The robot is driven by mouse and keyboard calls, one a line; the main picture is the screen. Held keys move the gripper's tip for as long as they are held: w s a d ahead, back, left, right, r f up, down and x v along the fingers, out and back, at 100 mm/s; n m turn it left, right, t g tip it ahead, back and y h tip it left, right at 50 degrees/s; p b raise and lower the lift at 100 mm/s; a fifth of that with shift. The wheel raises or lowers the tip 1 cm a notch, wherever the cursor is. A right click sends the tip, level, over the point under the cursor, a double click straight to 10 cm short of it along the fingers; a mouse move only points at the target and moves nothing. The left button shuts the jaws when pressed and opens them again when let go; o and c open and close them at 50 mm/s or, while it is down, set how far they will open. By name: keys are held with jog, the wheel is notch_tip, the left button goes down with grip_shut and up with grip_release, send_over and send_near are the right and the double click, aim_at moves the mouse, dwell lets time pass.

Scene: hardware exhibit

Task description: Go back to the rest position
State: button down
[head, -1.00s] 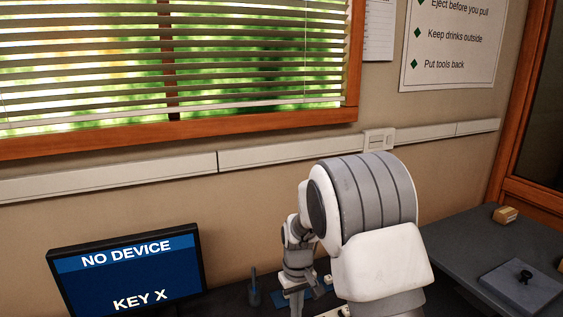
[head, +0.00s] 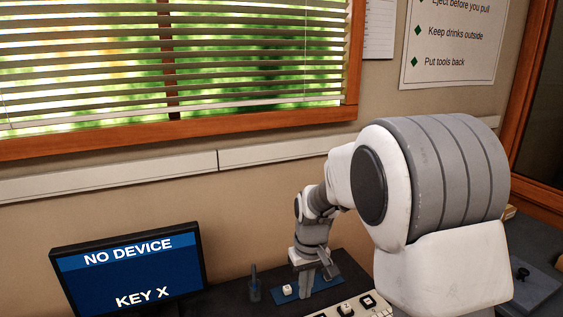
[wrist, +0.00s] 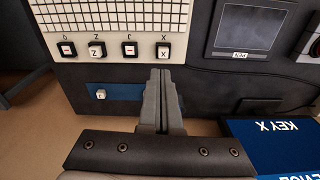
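My gripper (head: 306,285) hangs above the dark desk. In the wrist view its two grey fingers (wrist: 160,75) are pressed together, with nothing visible between them. The tips point toward the keyboard panel (wrist: 115,20), near the keys marked Z (wrist: 97,49) and X (wrist: 163,50); I cannot tell the exact height. A blue mat (wrist: 125,97) lies under the fingers. A small white keycap (wrist: 101,95) sits on it, left of the fingers and apart from them. The keycap also shows in the head view (head: 287,289).
A monitor (head: 130,265) reading "NO DEVICE KEY X" stands at the left. A dark cup with a pen (head: 254,287) stands beside the blue mat. A grey pad with a black knob (head: 530,285) lies at the right, partly behind my arm. A window and wall rail are behind.

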jog(key=s+d+r+m+t, duration=0.25)
jog(key=s+d+r, duration=0.25)
jog(key=s+r, duration=0.7)
jog(key=s+d+r+t, duration=0.1)
jog(key=s+r, duration=0.1)
jog(key=s, duration=0.4)
jog(key=s+d+r+m+t, duration=0.1)
jog(key=s+d+r, duration=0.1)
jog(key=s, duration=0.3)
jog(key=shift+s+d, duration=0.25)
jog(key=shift+s, duration=0.1)
